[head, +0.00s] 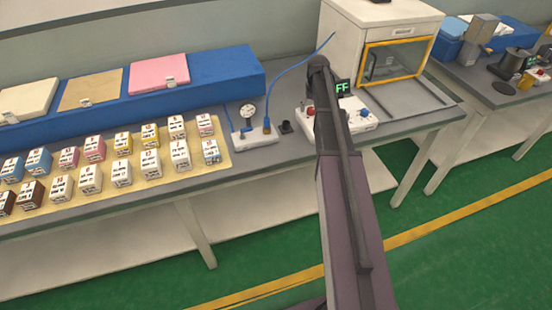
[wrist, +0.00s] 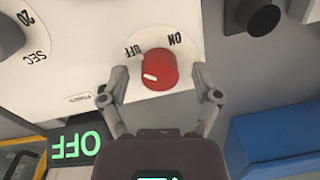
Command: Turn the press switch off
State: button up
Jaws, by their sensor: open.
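The press switch, a red round knob (wrist: 159,69) on a white panel (wrist: 92,62), is in the middle of the wrist view. ON and OFF are printed around it, upside down here. Its white mark points left in the picture, on the OFF label's side. My gripper (wrist: 160,75) is open, one finger either side of the knob, with visible gaps; whether it touches is not clear. A display (wrist: 76,146) shows green OFF letters. In the head view the control box (head: 372,122) and part of the red knob (head: 310,111) show; my arm hides the gripper.
A blue knob (head: 365,112) is on the same box. A white cabinet with a yellow-framed window (head: 397,60) stands behind. To the left are a white power strip (head: 254,138) with blue cables, rows of small labelled boxes (head: 122,172) and a blue block (head: 225,72).

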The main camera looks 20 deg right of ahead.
jog(key=m, duration=0.3)
jog(key=shift+m, duration=0.4)
jog(key=shift+r+p, duration=0.4)
notch_tip(320, 180, up, 13)
jog(key=p, duration=1.3)
jog(key=s+a+f+n+b, duration=0.2)
jog(key=s+a+f+b, duration=0.4)
jog(key=s+a, duration=0.4)
jog(key=s+a+f+n+b, duration=0.3)
jog(key=s+a+f+b, duration=0.2)
jog(key=s+a, duration=0.6)
jog(key=shift+s+a+f+n+b, duration=0.15)
jog(key=shift+s+f+n+b, duration=0.2)
jog(key=shift+s, duration=0.5)
